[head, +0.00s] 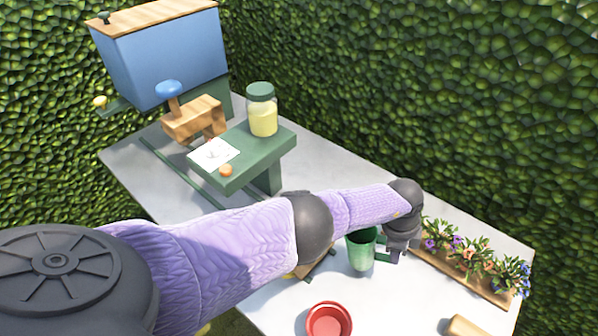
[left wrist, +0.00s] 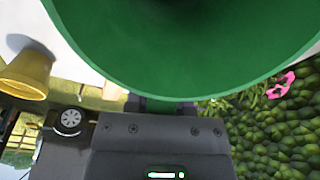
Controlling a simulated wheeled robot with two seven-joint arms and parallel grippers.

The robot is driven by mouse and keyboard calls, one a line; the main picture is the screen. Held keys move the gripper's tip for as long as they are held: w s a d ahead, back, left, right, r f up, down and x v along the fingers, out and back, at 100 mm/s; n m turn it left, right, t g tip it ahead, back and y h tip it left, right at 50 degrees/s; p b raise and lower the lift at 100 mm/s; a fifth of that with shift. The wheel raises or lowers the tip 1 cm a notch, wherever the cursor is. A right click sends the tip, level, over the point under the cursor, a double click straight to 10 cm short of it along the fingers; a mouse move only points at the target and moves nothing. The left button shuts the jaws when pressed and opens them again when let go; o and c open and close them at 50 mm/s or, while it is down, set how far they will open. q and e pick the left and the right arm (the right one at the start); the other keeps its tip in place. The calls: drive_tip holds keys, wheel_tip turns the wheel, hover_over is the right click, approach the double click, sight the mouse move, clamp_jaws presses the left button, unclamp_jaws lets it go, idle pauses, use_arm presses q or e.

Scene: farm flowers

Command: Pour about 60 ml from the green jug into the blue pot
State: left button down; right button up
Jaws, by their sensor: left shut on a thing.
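The green jug (head: 361,252) looks upright over the grey table, right of centre in the head view. My left gripper (head: 384,252) is at its right side and shut on it. In the left wrist view the jug (left wrist: 180,75) fills the top, with its wide green wall close to the camera; its contents cannot be made out. No blue pot can be picked out in either view; my left arm covers part of the table. My right gripper is not in view.
A red pot (head: 329,321) stands near the front. A flower planter (head: 455,272) is right of the gripper, a wooden block (head: 465,327) below it. A green bench (head: 262,160) bears a jar (head: 262,112). A yellow pot (left wrist: 25,76) shows in the left wrist view.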

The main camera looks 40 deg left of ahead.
use_arm(q)
drive_tip(key=f+y+b, duration=0.1)
drive_tip(key=d+b, duration=0.1)
drive_tip(key=shift+w+f+g+y+b, duration=0.15)
drive_tip(key=shift+f+g+y+b, duration=0.15)
drive_tip(key=shift+f+y+b, duration=0.1)
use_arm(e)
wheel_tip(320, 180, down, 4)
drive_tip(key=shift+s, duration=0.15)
